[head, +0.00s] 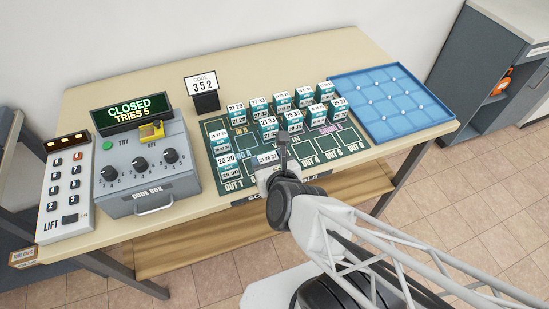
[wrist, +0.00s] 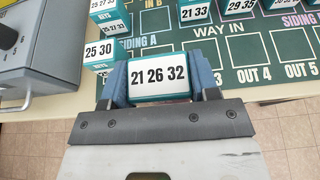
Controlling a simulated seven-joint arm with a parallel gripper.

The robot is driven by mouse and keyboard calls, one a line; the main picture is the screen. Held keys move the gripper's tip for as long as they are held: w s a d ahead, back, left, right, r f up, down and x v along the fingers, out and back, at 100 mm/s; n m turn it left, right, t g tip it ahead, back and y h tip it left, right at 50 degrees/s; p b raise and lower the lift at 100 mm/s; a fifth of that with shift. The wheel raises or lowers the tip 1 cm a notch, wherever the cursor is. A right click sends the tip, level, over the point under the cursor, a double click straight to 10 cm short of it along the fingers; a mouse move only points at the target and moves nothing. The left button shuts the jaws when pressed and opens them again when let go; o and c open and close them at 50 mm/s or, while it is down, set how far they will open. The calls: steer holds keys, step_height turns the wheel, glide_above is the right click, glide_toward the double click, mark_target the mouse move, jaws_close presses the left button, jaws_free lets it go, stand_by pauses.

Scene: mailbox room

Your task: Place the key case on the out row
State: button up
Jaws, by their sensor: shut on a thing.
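My gripper (wrist: 161,80) is shut on a white and teal case marked 21 26 32 (wrist: 158,76). One blue-grey finger presses each side of it. In the head view this case (head: 266,158) is at the front of the green sorting mat (head: 347,149), around OUT 2, partly hidden by my arm. Whether it touches the mat cannot be told. The out row runs along the mat's front edge; OUT 4 (wrist: 255,73) looks empty. A case marked 25 30 (wrist: 100,52) stands at the OUT 1 end. No picture marks which case is the key case.
Several similar cases (head: 292,121) stand in rows on the mat behind my gripper. The code box (head: 145,165) reads CLOSED, TRIES 5. A blue tray (head: 388,103) lies at right. A lift panel (head: 67,186) is far left.

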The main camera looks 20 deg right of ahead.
steer(key=w+r, duration=0.6)
steer(key=w, duration=0.7)
steer(key=w+r, duration=0.5)
steer(key=w, duration=0.8)
steer(key=w+d+r, duration=0.1)
steer(key=w+d, duration=0.1)
steer(key=w, duration=0.7)
steer(key=w+d+r, duration=0.1)
steer(key=w+r, duration=0.1)
steer(key=w, duration=0.7)
steer(key=s+d+f, duration=0.1)
steer(key=s+f, duration=0.2)
steer(key=s, duration=0.9)
steer(key=s+d+f, duration=0.1)
steer(key=s+f, duration=0.3)
steer(key=s, duration=0.8)
steer(key=s+d+f, duration=0.1)
steer(key=s+f, duration=0.2)
steer(key=s, duration=1)
steer(key=shift+f, duration=0.4)
steer(key=shift+s+f, duration=0.1)
steer(key=shift+f, duration=0.05)
steer(key=shift+f, duration=1.85)
